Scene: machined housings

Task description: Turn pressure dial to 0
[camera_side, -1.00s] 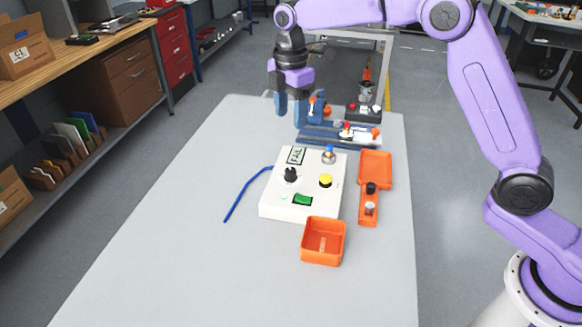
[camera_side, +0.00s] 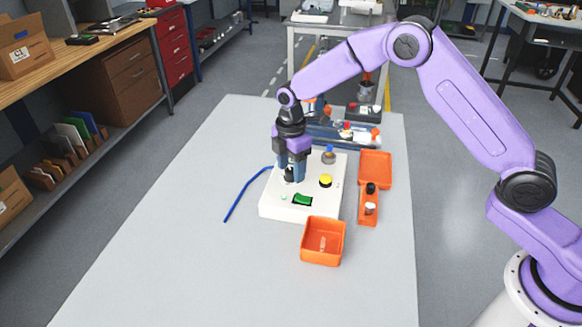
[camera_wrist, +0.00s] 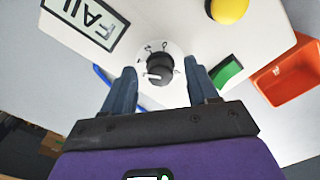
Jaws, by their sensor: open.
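The pressure dial is a black knob (camera_wrist: 159,67) on a white disc with numbers, set in the top of the white control box (camera_side: 273,206). In the side view the knob (camera_side: 289,174) is partly hidden behind my gripper's fingers. My gripper (camera_side: 291,177) points down over the box at the dial. In the wrist view its two blue fingers (camera_wrist: 163,82) are open, one on each side of the knob, with gaps showing. The knob carries a light pointer mark on its left side; the exact number it points to is too small to read.
An orange bin (camera_side: 323,258) stands in front, an orange tray (camera_side: 375,168) at right. The table's front is clear.

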